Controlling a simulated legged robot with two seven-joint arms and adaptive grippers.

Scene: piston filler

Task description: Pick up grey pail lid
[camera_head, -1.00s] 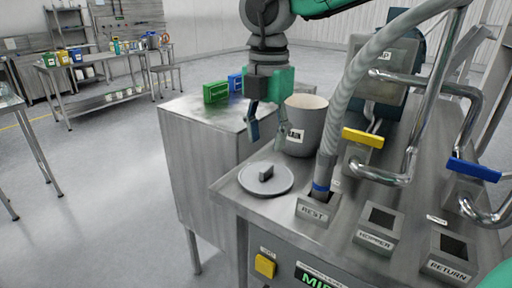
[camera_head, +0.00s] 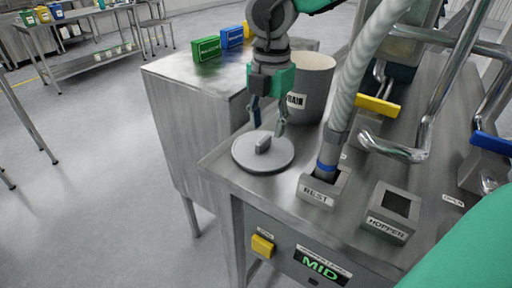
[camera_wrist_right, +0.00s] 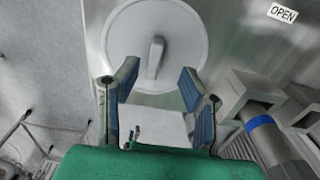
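The grey pail lid (camera_head: 245,155) is a round disc with a raised bar handle, lying flat on the steel machine top near its left corner. It also shows in the right wrist view (camera_wrist_right: 185,38), with its handle pointing toward the gap between my fingers. My right gripper (camera_head: 268,123) is open and empty, just above and behind the lid. In the wrist view the right gripper's fingers (camera_wrist_right: 155,85) stand apart on either side of the handle's near end. My left gripper is not in view; a green part at the lower right cannot be told for sure.
A grey pail (camera_head: 312,82) stands open behind the lid. The REST socket (camera_head: 322,188) with a hose stands to the lid's right, then the HOPPER socket (camera_head: 388,215). Green (camera_head: 206,48) and blue (camera_head: 232,36) boxes sit on the cabinet behind.

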